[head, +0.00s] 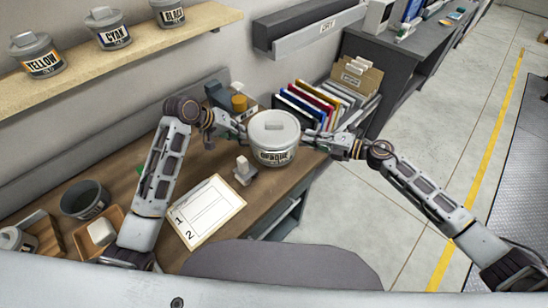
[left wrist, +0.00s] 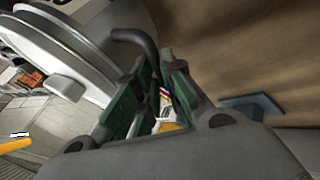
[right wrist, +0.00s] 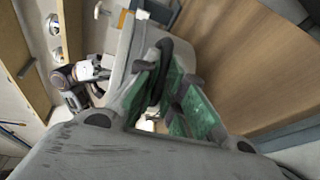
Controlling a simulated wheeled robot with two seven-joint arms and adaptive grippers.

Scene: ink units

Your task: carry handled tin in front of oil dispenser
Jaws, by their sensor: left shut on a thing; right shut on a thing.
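The handled tin (head: 273,138), a light grey round tub with a lid and a dark label, is upright between my two grippers. My left gripper (head: 238,128) is shut on its left handle; the dark curved handle (left wrist: 137,40) shows at the green-padded fingers in the left wrist view. My right gripper (head: 316,138) is shut on the opposite handle (right wrist: 166,50). Whether the tin touches the bench cannot be told.
A small grey-white object (head: 244,170) stands just in front-left of the tin. A numbered sheet (head: 207,211) lies on the bench (head: 288,181). Upright folders (head: 312,99) stand behind right. An open dark tub (head: 86,200) is at far left.

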